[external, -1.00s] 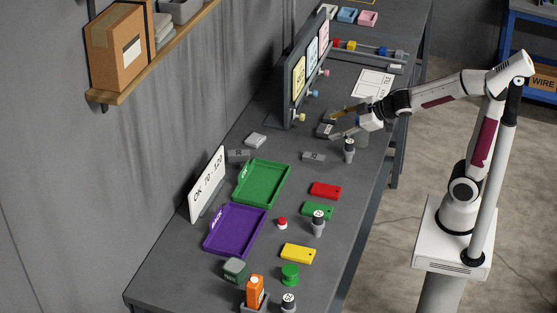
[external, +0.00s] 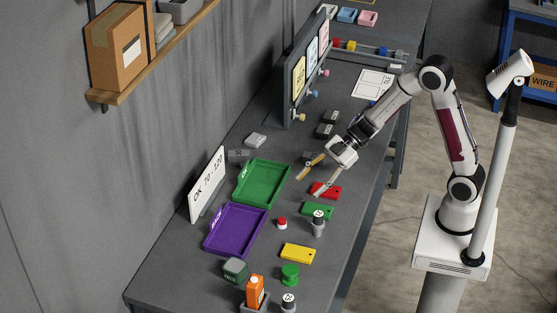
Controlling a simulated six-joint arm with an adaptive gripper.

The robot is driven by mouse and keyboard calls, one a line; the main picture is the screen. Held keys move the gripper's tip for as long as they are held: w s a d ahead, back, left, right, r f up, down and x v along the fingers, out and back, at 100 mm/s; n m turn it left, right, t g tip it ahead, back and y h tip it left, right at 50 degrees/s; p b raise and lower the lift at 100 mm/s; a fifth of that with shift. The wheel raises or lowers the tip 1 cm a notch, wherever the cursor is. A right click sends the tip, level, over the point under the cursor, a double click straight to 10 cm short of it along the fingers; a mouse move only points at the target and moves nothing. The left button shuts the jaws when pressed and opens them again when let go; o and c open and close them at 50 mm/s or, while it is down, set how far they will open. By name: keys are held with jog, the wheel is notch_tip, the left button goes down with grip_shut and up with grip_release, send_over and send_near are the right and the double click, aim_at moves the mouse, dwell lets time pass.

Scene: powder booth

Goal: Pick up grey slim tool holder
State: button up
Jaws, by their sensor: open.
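Several small grey blocks lie on the dark bench, and I cannot tell for sure which is the slim tool holder. One flat grey piece (external: 308,156) lies just behind my gripper and is partly covered by it. Another slim grey piece (external: 238,154) lies behind the green tray, near the wall. My gripper (external: 308,186) is open and empty. Its fingers point down and left, between the green tray and the red block, apart from the grey pieces. Two dark grey blocks (external: 325,130) lie behind it, near the upright panel.
A green tray (external: 243,203) and a purple tray (external: 209,245) lie to the left. A red block (external: 333,191), green block (external: 325,209) and yellow block (external: 297,254) lie along the front side. A dark cylinder (external: 318,226) stands nearby. The upright panel (external: 291,72) rises behind.

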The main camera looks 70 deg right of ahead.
aim_at(318, 222)
jog(key=s+a+f+g+y, duration=0.1)
jog(key=s, duration=0.1)
jog(key=s+a+f+n+g+y, duration=0.1)
jog(key=s+g, duration=0.1)
jog(key=s+a+f+g+y, duration=0.1)
jog(key=s, duration=0.1)
jog(key=shift+s+a+f+n+y, duration=0.3)
jog(key=shift+s+a+f+n, duration=0.05)
jog(key=shift+a+n, duration=0.05)
jog(key=shift+s+a+g, duration=0.15)
jog(key=shift+s+g, duration=0.25)
jog(key=shift+x, duration=1.3)
jog(key=shift+w+a+f, duration=0.1)
jog(key=shift+w+a, duration=0.05)
jog(key=shift+a, duration=0.4)
jog(key=shift+w+a+f, duration=0.1)
jog(key=shift+w+a, duration=0.1)
jog(key=shift+a, duration=0.35)
jog(key=shift+x, duration=1.5)
jog(key=shift+r, duration=0.2)
